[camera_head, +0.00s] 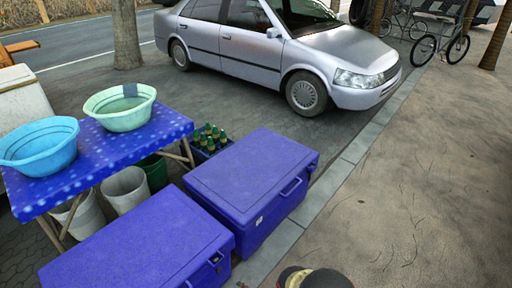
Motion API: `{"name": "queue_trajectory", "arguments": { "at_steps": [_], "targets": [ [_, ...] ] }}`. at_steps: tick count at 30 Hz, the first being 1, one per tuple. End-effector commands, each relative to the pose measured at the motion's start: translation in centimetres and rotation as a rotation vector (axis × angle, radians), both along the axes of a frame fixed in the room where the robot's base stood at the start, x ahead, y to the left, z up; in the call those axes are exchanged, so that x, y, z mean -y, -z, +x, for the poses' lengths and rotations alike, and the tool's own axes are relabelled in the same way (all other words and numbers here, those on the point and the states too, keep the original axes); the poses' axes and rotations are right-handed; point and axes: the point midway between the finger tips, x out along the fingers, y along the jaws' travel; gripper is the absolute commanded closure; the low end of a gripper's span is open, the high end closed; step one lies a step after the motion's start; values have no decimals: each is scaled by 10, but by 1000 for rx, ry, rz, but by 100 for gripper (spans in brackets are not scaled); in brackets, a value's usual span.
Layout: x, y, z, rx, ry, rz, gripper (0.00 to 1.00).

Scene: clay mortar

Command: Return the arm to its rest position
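My gripper is not in this head view, so its fingers and anything in them cannot be seen. Only a dark rounded part with a light and reddish piece beside it shows at the bottom edge, right of centre. It may be a part of my arm, but I cannot tell which.
Two blue coolers (250,175) (140,245) stand shut at lower left. Behind them a blue-clothed table (100,150) holds a blue basin (40,145) and a green basin (120,107). A bottle crate (208,142) adjoins. A silver car (285,50) is parked behind. Pavement at right is clear.

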Motion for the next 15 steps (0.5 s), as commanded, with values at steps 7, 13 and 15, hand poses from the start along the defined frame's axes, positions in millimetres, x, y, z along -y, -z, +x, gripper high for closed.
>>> {"name": "queue_trajectory", "arguments": {
  "at_steps": [7, 13, 15],
  "targets": [
    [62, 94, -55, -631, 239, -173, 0],
    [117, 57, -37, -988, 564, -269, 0],
    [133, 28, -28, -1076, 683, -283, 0]
  ]
}}
